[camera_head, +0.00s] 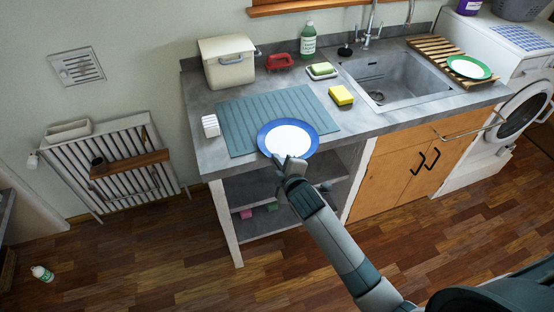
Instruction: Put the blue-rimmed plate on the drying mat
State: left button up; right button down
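The blue-rimmed plate (288,137), white in the middle, overlaps the front right part of the blue-grey ribbed drying mat (243,118) in the head view. Its near rim reaches past the mat's front edge, towards the counter's front. I cannot tell whether it rests on the mat or is held just above it. My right gripper (288,160) is at the plate's near rim, with its fingertips at or touching it. Whether the fingers are closed on the rim is too small to tell. My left gripper is not in view.
A white block-like holder (210,126) stands left of the mat. A yellow sponge (341,95), a soap dish (321,71), a red object (279,62) and a cream bin (227,62) are nearby. A green-rimmed plate (469,67) lies on a wooden rack (437,48) beyond the sink (392,77).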

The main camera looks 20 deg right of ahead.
jog(key=c, duration=2.4)
grip_release()
jog(key=shift+f, duration=0.15)
jog(key=o, duration=0.4)
jog(key=shift+r, duration=0.2)
jog(key=b+v, duration=0.2)
jog(key=v, duration=1)
jog(key=shift+d, duration=0.1)
